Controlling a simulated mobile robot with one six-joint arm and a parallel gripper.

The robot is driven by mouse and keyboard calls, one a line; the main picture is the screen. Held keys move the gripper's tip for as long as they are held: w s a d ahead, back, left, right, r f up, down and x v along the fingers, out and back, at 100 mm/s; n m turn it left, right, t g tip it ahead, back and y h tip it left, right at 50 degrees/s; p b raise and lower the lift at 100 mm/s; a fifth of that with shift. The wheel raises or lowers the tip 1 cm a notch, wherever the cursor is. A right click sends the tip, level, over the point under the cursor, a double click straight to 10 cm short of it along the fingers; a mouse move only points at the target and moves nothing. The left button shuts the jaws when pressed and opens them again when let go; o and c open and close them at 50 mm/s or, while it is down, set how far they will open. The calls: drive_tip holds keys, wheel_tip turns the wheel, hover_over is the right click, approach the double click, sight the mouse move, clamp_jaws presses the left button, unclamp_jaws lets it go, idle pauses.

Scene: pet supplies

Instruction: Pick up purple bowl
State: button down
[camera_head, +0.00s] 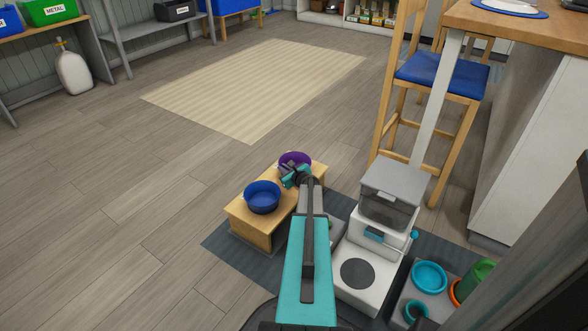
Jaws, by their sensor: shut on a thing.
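The purple bowl (297,157) is at the far end of a low wooden stand (250,226), with part of its near side hidden by my gripper. My gripper (291,177) is at the near left side of the purple bowl and is shut on it. I cannot tell whether the bowl rests in the stand or is raised from it. A blue bowl (262,196) sits in the nearer end of the same stand, to the left of my gripper.
A white and grey feeder machine (372,250) stands right of my arm. Teal bowls (429,276) and a green cup (478,272) are at the lower right. A tall chair (440,75) stands behind. Open floor and a beige rug (262,88) lie beyond the stand.

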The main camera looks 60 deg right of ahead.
wheel_tip(320, 180, up, 10)
drive_tip(key=p, duration=0.4)
drive_tip(key=shift+p, duration=0.35)
idle(0.5)
